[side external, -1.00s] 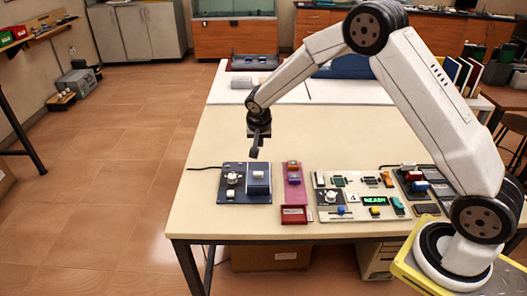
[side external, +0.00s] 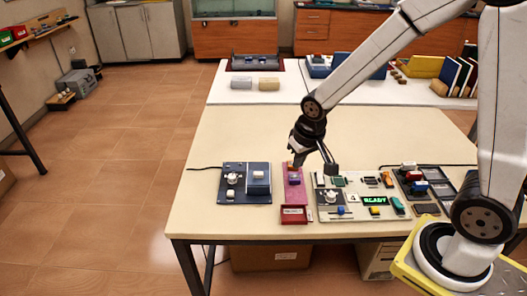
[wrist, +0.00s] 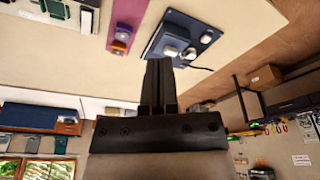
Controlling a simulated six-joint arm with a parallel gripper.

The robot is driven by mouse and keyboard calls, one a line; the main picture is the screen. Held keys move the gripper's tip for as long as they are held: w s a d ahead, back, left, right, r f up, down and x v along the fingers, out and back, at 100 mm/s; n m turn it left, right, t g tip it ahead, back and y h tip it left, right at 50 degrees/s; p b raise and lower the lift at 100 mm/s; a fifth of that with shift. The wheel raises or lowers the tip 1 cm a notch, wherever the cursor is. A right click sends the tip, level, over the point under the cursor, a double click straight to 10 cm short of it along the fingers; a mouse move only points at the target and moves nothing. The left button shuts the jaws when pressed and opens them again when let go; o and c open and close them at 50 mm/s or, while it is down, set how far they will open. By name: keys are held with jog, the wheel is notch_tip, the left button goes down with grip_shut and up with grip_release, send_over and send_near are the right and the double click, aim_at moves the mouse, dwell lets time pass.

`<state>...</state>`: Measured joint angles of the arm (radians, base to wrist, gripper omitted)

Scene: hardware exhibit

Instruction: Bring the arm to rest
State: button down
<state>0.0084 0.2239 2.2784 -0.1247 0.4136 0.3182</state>
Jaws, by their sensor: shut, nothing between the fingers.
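My gripper (side external: 329,165) is shut and empty.
A dark blue board (side external: 245,184) with a white knob lies at the left of the table (side external: 240,140). The beige panel has switches and a green lit display (side external: 375,200).

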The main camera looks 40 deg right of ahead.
jog(key=s+a+n, duration=0.1)
jog(key=s+n, duration=0.1)
jog(key=s, duration=0.6)
jog(key=shift+s+n+y, duration=0.25)
jog(key=shift+n+y, duration=0.05)
jog(key=shift+a, duration=0.1)
dwell(0.4)
